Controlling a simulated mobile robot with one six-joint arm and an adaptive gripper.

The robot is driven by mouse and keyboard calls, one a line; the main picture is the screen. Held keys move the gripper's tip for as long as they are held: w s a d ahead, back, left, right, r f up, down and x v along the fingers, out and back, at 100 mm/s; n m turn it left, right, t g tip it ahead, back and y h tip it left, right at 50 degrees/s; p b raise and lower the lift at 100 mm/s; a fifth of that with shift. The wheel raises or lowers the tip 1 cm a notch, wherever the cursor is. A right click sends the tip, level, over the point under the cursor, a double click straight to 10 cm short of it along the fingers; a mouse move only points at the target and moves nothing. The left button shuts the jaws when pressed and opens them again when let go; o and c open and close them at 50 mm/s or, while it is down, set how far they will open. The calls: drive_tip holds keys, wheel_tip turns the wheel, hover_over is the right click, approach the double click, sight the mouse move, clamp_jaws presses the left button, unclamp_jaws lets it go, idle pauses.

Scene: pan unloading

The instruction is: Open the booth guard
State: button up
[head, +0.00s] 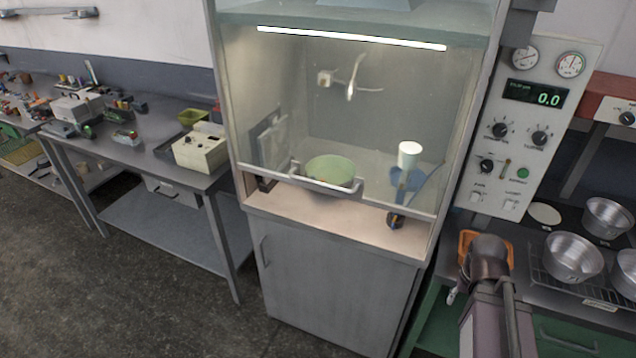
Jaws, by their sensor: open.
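The booth (350,292) stands in the middle of the head view, a grey cabinet with a lit upper chamber. Its clear guard (300,100) covers the front of the chamber, with its lower edge near the sill. A pale bar handle (322,187) runs along the lower part of the guard. Through the guard I see a green bowl (331,168), a white cup (409,154) and a blue tool with a dark end near the sill. My arm shows at the lower right, apart from the guard. I cannot make out my gripper's fingers.
A control panel (530,125) with gauges and knobs is right of the booth. Metal pans (572,258) stand on the bench at the right, near my arm. A workbench (150,155) with boxes and tools is on the left. The floor (120,290) ahead is clear.

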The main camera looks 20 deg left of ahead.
drive_tip(key=shift+w+f, duration=0.1)
drive_tip(key=shift+w, duration=0.05)
drive_tip(key=w+a+f+n+t+h+b, duration=0.1)
drive_tip(key=w+a+n+t+h+b, duration=0.1)
drive_tip(key=w+a+n+h+b, duration=0.4)
drive_tip(key=n+t+h+b, duration=0.3)
drive_tip(key=n+t+b, duration=0.25)
drive_tip(key=t, duration=1.05)
approach(318, 183)
drive_tip(key=a+v, duration=0.1)
drive_tip(key=v, duration=0.3)
drive_tip(key=shift+w+d+f, duration=0.15)
drive_tip(key=shift+w+d, duration=0.2)
drive_tip(key=shift+w, duration=0.1)
drive_tip(key=p+x, duration=0.2)
drive_tip(key=x, duration=1.1)
drive_tip(key=shift+w+d+p, duration=0.25)
drive_tip(key=shift+p, duration=0.05)
